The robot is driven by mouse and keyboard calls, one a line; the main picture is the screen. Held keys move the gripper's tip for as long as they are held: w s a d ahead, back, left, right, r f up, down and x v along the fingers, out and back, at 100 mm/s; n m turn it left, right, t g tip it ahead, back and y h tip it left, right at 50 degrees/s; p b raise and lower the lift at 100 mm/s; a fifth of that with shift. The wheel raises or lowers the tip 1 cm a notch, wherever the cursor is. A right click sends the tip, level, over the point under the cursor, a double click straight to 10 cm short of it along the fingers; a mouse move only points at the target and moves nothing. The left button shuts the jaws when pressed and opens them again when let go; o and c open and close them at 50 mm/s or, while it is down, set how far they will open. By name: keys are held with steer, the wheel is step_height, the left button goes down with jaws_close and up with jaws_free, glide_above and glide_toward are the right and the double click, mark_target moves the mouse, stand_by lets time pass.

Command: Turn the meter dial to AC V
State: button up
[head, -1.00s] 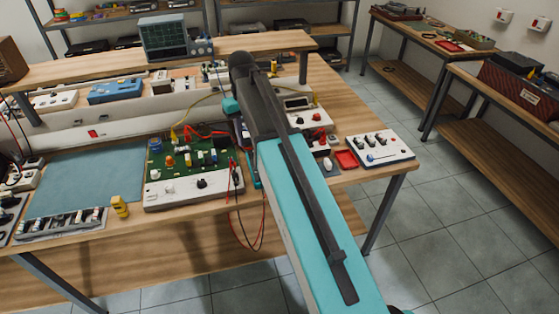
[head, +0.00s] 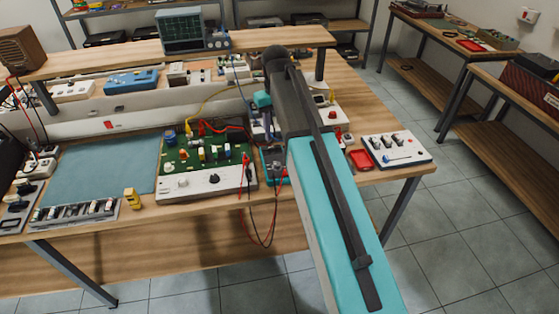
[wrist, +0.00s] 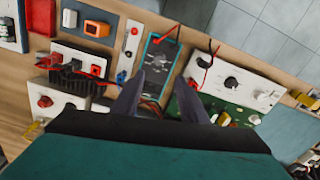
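The meter (wrist: 161,50) is a dark, flat instrument with a teal edge, lying on the bench in the wrist view. A pale round dial shows on its face, but its marks are too small to read. My gripper (wrist: 160,98) is open and empty. Its two grey fingers stand apart on either side of the meter's near part, seemingly above it; contact cannot be told. In the head view the meter (head: 271,164) shows only in part, just left of my arm, which hides the rest.
A green circuit board (head: 207,150) with a white control panel stands left of the meter. Red and black leads (head: 246,170) hang over the bench's front edge. A white switch box (head: 396,150) and red tray (head: 360,159) lie at the right. The blue mat (head: 100,172) is clear.

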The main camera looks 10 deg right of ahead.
mark_target(277, 164)
steer(key=shift+f, duration=0.1)
steer(key=shift+f+p, duration=1.95)
steer(key=shift+f, duration=4.9)
jaws_close()
steer(key=shift+d, duration=0.45)
steer(key=shift+a, duration=0.35)
steer(key=shift+w+a+m, duration=0.1)
steer(key=shift+m, duration=0.2)
